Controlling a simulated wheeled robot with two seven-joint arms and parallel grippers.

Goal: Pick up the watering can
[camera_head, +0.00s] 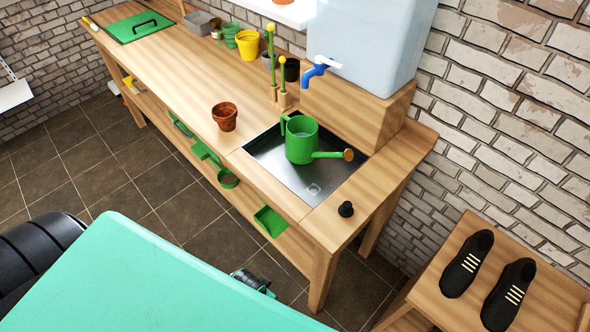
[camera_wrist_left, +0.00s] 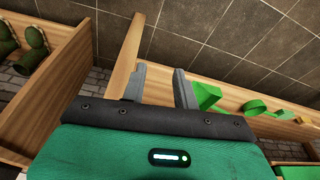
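The green watering can (camera_head: 301,146) stands upright in the dark metal sink (camera_head: 283,181) set into the wooden bench in the head view. Its spout points right and ends in an orange-brown rose; its handle is on the left. My left gripper (camera_wrist_left: 158,85) shows in the left wrist view with its two grey fingers apart and nothing between them. It is low beside the bench, away from the can, which is not in that view. In the head view a dark part (camera_head: 252,283) shows past my teal body; I cannot tell which part it is. My right gripper is not in view.
A blue tap (camera_head: 320,70) on a large pale tank (camera_head: 372,42) overhangs behind the can. A brown pot (camera_head: 225,116) stands left of the sink and a black knob (camera_head: 346,209) right. Green tools lie on the lower shelf. Black shoes (camera_head: 467,262) rest on a stool.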

